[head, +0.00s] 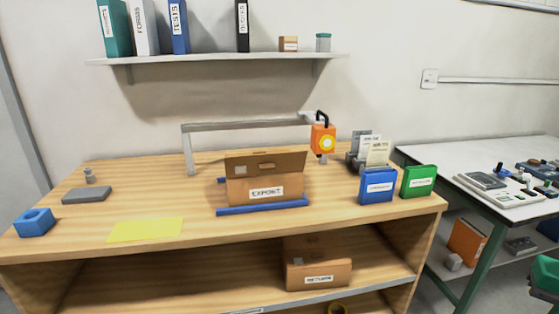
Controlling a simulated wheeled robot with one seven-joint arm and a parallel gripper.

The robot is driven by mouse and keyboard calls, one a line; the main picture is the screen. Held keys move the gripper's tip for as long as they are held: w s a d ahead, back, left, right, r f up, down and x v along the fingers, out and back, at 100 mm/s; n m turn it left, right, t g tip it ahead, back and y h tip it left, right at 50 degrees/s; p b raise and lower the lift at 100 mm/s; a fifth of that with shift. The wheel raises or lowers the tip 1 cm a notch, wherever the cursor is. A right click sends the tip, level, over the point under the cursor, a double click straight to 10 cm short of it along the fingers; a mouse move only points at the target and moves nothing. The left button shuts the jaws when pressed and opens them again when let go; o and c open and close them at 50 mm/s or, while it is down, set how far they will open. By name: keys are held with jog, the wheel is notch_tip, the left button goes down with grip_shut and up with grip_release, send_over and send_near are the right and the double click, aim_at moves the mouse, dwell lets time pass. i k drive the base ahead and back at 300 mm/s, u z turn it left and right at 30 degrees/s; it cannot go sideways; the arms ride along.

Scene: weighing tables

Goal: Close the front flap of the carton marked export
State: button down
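The carton marked EXPORT (236,192) is a brown box on the wooden bench, in the middle of the head view. It sits between blue rails (262,209), one along its front and one showing behind its left side. A darker brown flap (285,161) stands up above the labelled front face, with its top edge free. I cannot tell for sure whether this flap hinges at the front or the back edge. The inside of the carton is hidden. My gripper is not in view.
An orange device (323,139) hangs from a grey frame (245,125) behind the carton. Blue (377,186) and green (419,181) boxes stand to the right. A yellow sheet (146,230) lies at left. A RETURNS carton (318,271) sits on the lower shelf. Bench space left of EXPORT is mostly clear.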

aim_at(270, 163)
jog(key=i, duration=0.85)
jog(key=u, duration=0.05)
